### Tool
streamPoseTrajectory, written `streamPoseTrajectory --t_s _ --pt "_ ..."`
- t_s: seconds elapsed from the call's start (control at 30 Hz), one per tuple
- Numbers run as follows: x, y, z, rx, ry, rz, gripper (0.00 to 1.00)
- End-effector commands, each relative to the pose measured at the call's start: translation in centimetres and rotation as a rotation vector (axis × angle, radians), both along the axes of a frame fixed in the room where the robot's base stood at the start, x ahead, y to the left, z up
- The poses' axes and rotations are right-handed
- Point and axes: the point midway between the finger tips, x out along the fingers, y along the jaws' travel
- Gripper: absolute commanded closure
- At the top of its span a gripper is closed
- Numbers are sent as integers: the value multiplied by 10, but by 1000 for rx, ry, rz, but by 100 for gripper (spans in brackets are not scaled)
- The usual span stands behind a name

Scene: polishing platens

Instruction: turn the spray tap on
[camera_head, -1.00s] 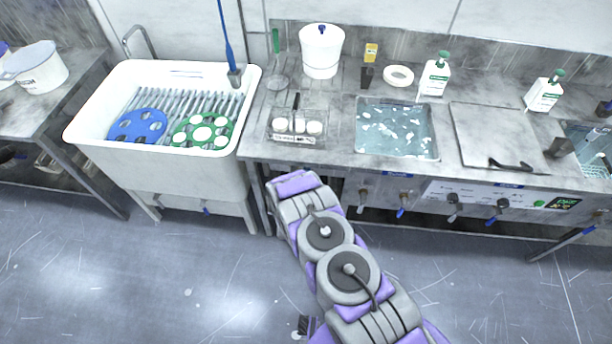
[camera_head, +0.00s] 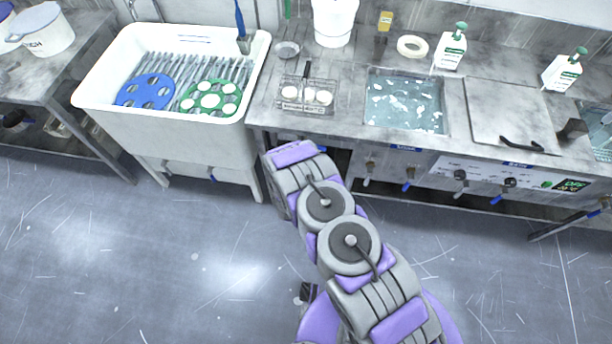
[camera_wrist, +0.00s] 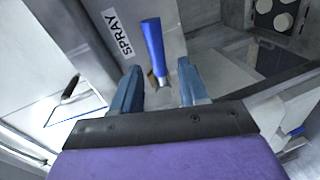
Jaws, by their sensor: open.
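In the wrist view the spray tap shows as a blue lever handle (camera_wrist: 153,48) with a metal end, beside a white label (camera_wrist: 118,33) reading SPRAY. My gripper (camera_wrist: 161,84) is open, with one blue-grey finger on each side of the lever's lower end as seen in the picture. Nothing is visibly gripped, and I cannot tell whether the fingers touch the lever. In the head view my arm reaches to the counter front left of the other taps. It hides my gripper and the spray tap there.
A white sink (camera_head: 165,120) with blue and green discs stands at the left. A water basin (camera_head: 405,128) is set in the counter. The floor (camera_head: 130,260) in front is clear.

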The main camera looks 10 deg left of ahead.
Motion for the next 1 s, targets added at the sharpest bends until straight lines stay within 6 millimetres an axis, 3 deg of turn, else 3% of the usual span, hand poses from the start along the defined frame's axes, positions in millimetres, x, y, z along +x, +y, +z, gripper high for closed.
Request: streamPoseTrajectory --t_s 0.3,0.5,0.7,1.0 --pt "-71 2 14 -6 1 9 56" --pt "-102 1 20 -3 2 7 56" --pt "-119 0 22 -2 3 4 56" --pt "-123 0 24 -2 0 4 56"
